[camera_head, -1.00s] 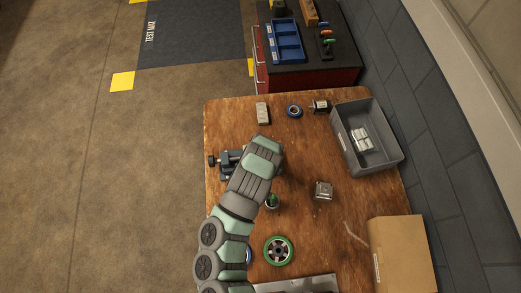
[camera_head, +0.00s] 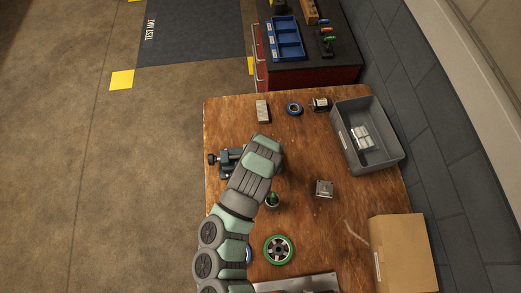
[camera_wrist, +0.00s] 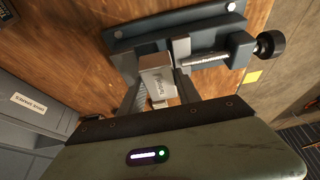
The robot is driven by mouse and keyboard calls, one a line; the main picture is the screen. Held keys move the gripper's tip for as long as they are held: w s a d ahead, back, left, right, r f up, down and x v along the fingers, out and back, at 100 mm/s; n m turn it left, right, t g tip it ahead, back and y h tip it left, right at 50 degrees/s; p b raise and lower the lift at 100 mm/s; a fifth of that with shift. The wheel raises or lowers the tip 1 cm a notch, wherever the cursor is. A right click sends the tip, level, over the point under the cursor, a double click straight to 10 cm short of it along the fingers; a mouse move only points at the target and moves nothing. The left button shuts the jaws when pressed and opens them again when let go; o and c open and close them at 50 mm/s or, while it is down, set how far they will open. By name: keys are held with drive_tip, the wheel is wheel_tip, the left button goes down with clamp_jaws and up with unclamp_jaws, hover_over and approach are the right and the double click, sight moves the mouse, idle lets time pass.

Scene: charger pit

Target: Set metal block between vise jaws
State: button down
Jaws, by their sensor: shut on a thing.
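In the head view the vise (camera_head: 229,159) shows at the table's left edge, partly covered by my arm. My gripper and the held block are hidden there.
The wooden table (camera_head: 300,150) holds a light grey block (camera_head: 262,111), a blue ring (camera_head: 294,109), a small metal part (camera_head: 324,188), a green-rimmed wheel (camera_head: 278,250) and a grey bin (camera_head: 388,168). A cardboard box (camera_head: 403,254) stands at the right. The middle has some free room.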

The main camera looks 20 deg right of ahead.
drive_tip(key=shift+f+b, duration=0.55)
drive_tip(key=shift+f, duration=0.35)
drive_tip(key=c, duration=0.8)
unclamp_jaws()
drive_tip(key=shift+o, duration=0.2)
drive_tip(key=v, duration=1)
drive_tip(key=shift+p, duration=0.4)
drive_tip(key=shift+s+r, duration=0.15)
drive_tip(key=shift+r, duration=0.2)
